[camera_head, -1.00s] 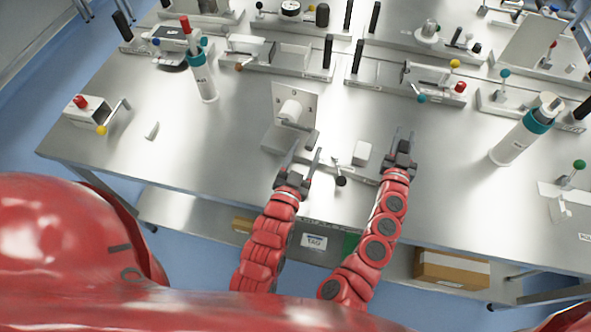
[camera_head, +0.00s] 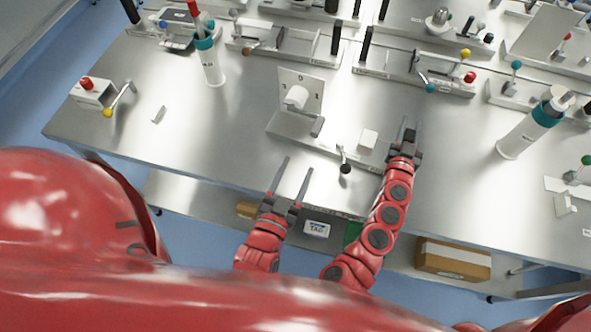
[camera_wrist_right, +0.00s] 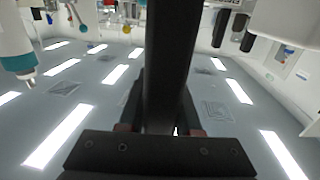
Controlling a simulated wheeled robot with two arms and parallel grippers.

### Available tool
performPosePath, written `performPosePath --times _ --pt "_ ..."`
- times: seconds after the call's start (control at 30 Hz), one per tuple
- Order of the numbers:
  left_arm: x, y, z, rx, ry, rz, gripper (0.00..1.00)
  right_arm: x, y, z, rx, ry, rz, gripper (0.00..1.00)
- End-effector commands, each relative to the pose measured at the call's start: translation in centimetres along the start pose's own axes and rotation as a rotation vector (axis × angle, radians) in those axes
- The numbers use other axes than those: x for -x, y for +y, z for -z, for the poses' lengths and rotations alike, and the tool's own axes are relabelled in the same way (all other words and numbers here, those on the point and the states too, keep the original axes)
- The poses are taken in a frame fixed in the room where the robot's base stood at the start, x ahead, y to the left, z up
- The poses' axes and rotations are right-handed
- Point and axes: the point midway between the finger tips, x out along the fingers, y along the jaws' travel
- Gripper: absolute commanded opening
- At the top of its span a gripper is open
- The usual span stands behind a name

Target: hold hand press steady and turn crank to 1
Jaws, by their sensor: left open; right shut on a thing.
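The hand press (camera_head: 294,128) stands near the front edge of the table, with an upright marked plate (camera_head: 313,88), a white cylinder and a long metal base. Its crank (camera_head: 345,168), a short lever with a black ball knob, hangs toward the front edge in the head view. My left gripper (camera_head: 297,164) is open and empty in front of the press, left of the crank and apart from it. My right gripper (camera_head: 409,130) is shut at the right end of the base. In the right wrist view a dark upright bar (camera_wrist_right: 172,60) stands between its fingers.
A small box with red button and yellow-knobbed crank (camera_head: 95,93) stands at left. White bottles with teal collars stand back left (camera_head: 208,62) and right (camera_head: 530,132). Other fixtures (camera_head: 425,75) line the back. The table left of the press is mostly clear.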

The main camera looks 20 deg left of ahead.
Motion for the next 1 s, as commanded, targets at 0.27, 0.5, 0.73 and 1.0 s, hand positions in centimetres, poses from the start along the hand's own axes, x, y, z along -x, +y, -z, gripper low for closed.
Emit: performPosePath --times 0.27,0.5,0.73,1.0 --pt "0.0 0.0 0.0 0.001 0.0 0.0 0.59 0.1 -0.5 -0.4 -0.001 -0.007 0.011 0.0" --pt "0.0 0.0 0.3 0.001 0.0 0.0 0.59 0.1 -0.4 0.1 0.0 -0.007 0.01 0.0" --pt "0.0 -0.1 0.4 0.001 -0.001 0.0 0.59 0.1 -0.2 0.4 -0.001 -0.003 0.005 0.0" --pt "0.0 -0.1 0.4 0.001 -0.001 0.0 0.59 0.0 -0.1 0.6 -0.001 -0.001 0.002 0.61"
